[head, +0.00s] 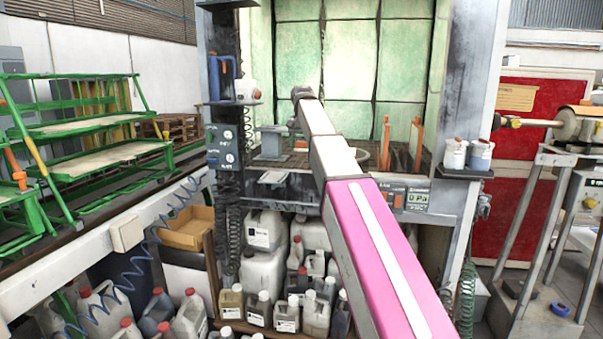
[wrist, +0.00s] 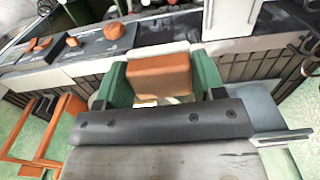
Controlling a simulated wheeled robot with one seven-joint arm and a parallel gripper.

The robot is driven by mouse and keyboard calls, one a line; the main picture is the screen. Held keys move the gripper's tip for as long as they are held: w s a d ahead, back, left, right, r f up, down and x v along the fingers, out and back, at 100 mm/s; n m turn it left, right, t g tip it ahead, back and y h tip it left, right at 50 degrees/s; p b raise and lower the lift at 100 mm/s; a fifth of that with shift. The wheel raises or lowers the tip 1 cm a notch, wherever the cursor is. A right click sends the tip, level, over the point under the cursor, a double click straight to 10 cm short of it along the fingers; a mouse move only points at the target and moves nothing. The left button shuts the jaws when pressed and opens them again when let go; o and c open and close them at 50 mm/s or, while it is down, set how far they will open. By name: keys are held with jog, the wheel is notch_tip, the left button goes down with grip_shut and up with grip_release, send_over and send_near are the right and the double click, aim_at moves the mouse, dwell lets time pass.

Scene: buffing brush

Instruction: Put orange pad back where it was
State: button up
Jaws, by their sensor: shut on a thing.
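The orange pad (wrist: 160,76) is a block that shows in the wrist view between the two green fingers of my gripper (wrist: 158,64). The fingers are shut on it, one at each side. Its far edge lies close to a pale ledge in the picture; I cannot tell whether it touches. In the head view my arm reaches into the spray booth (head: 325,50), and neither the pad nor the fingers can be made out there.
Two upright orange stands (head: 385,142) are right of my arm in the booth; an orange frame (wrist: 45,140) shows at the wrist view's left. Small bottles (head: 455,154) stand on a right-hand shelf. Several jugs (head: 262,262) are below. A green rack (head: 85,125) stands left.

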jog(key=shift+s+a, duration=0.1)
jog(key=shift+a, duration=0.55)
jog(key=w+d+f, duration=0.4)
jog(key=w+d, duration=0.1)
jog(key=w+d+f, duration=0.2)
jog(key=d+f, duration=0.1)
jog(key=shift+w+d, duration=0.25)
jog(key=shift+f, duration=1.95)
jog(key=shift+f, duration=0.15)
jog(key=o, duration=0.9)
notch_tip(320, 180, up, 12)
jog(key=shift+r, duration=0.15)
